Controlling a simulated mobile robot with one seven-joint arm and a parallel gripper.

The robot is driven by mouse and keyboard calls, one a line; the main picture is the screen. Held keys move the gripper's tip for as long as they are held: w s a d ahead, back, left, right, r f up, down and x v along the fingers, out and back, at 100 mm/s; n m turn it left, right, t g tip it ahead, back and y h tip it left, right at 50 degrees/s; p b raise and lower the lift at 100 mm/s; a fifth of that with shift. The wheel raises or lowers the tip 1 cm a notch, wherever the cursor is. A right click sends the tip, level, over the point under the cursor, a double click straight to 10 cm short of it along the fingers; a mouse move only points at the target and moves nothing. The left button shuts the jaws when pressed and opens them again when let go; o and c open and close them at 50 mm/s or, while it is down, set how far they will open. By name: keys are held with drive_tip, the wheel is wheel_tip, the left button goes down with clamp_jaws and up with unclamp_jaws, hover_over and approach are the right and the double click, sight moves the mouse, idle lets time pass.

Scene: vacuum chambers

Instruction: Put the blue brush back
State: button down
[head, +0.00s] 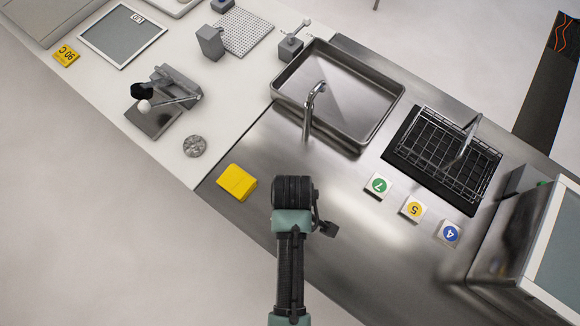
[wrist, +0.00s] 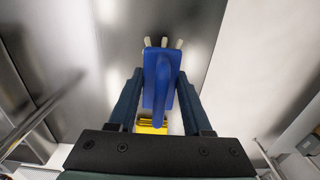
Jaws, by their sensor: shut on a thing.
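In the wrist view, the blue brush (wrist: 160,80) is between the two dark fingers of my gripper (wrist: 160,76), which is shut on it. Its pale bristle tufts (wrist: 163,43) stick out past the fingertips. The brush and the fingers cannot be made out in the head view, where my arm's dark end is over the metal counter. A yellow block (head: 237,182) lies on the counter to the left of my arm in the head view. A yellow thing (wrist: 152,124) also shows behind the brush in the wrist view; whether they touch is unclear.
A sink (head: 340,95) with a faucet (head: 313,105) lies beyond my arm. Instruments stand on the white counter at left.

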drive_tip(key=shift+f, duration=2.15)
drive_tip(key=shift+f, duration=0.2)
drive_tip(key=shift+c, duration=1.7)
unclamp_jaws()
drive_tip(key=shift+r, duration=0.1)
